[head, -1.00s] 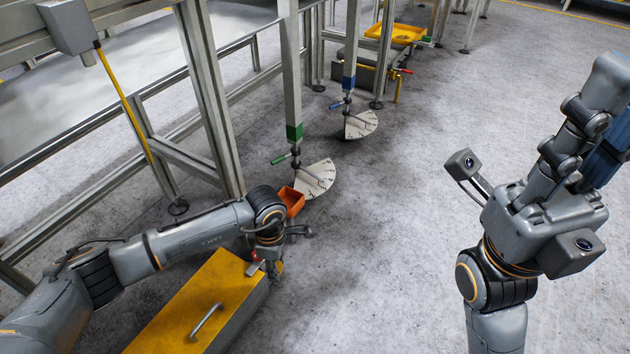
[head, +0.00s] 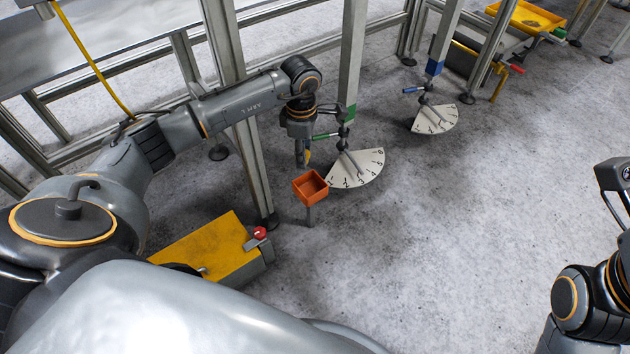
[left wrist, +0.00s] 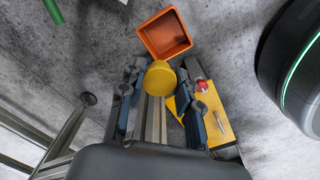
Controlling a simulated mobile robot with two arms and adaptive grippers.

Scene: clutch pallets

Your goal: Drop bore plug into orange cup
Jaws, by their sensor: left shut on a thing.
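The orange cup (head: 310,188) is an open square box on a thin post, beside a white numbered dial. It also shows at the top of the left wrist view (left wrist: 165,33), and its inside looks empty there. My left gripper (head: 302,157) points down just behind and slightly left of the cup in the head view. It is shut on the yellow bore plug (left wrist: 160,78), whose round face shows between the fingers. The plug appears just short of the cup's rim in the left wrist view, not over its opening. My right gripper's fingers are out of view.
A yellow-topped box (head: 212,250) with a red knob (head: 260,232) stands on the floor near the frame posts. A white dial (head: 357,168) and green handle adjoin the cup. Another dial (head: 435,119) and a yellow tray (head: 527,17) are farther back.

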